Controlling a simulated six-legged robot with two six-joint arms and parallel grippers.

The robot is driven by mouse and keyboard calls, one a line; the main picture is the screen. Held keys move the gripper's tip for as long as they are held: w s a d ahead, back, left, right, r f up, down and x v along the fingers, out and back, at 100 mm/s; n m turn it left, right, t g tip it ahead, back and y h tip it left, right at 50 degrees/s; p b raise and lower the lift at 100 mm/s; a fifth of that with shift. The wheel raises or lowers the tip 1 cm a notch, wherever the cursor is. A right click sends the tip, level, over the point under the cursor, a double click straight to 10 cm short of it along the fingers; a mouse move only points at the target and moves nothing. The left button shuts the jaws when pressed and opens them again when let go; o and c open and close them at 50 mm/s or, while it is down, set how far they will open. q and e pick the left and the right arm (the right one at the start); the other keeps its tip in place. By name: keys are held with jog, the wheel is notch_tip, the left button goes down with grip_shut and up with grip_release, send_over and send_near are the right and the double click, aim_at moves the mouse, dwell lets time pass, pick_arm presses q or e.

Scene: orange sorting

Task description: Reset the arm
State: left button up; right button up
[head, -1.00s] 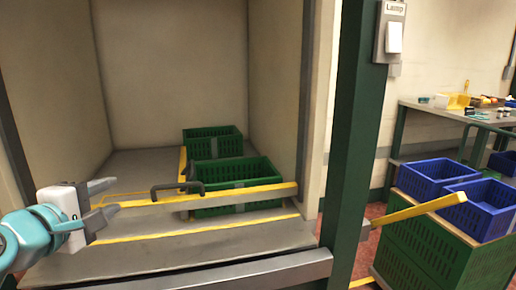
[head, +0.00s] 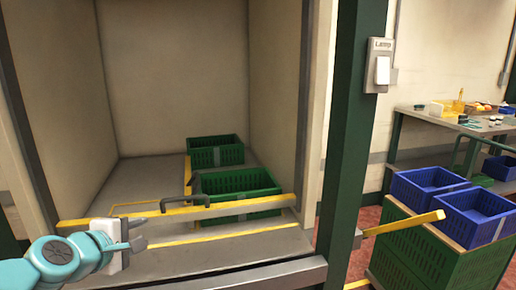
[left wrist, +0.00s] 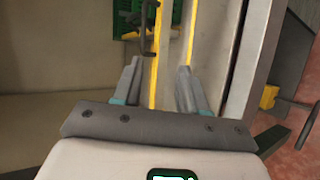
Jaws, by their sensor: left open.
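My left gripper (head: 138,232) is at the lower left of the head view, in front of the booth. Its two grey fingers are apart with nothing between them. In the left wrist view the open fingers (left wrist: 158,88) point toward the yellow bar and a dark handle (left wrist: 147,28). The handle (head: 185,200) sits on the yellow bar (head: 250,205) across the booth, apart from the gripper. My right gripper does not show.
Two green crates stand in the booth, one nearer (head: 240,182) and one behind (head: 215,152). A dark green post (head: 350,130) with a lamp switch (head: 382,70) stands right of it. Blue crates (head: 425,185) sit on a larger green crate (head: 420,248). A workbench (head: 450,120) is behind.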

pick_arm(q)
jog(key=s+d+f+m+g+p, duration=0.1)
jog(key=s+d+f+g+p, duration=0.25)
jog(key=f+p, duration=0.35)
jog(key=s+d+f+m+g+p, duration=0.25)
jog(key=f+g+p, duration=0.2)
jog(key=f, duration=0.55)
jog(key=s+d+f+m+g+p, duration=0.2)
jog(key=s+f+m, duration=0.3)
jog(key=s, duration=0.5)
jog(key=s+d+f+m+g+h+p, duration=0.1)
jog(key=s+d+f+m+p, duration=0.3)
jog(key=s, duration=0.7)
jog(key=shift+s+d+f+m+g, duration=0.3)
jog(key=shift+d+f+m+g, duration=0.5)
jog(key=shift+m, duration=0.45)
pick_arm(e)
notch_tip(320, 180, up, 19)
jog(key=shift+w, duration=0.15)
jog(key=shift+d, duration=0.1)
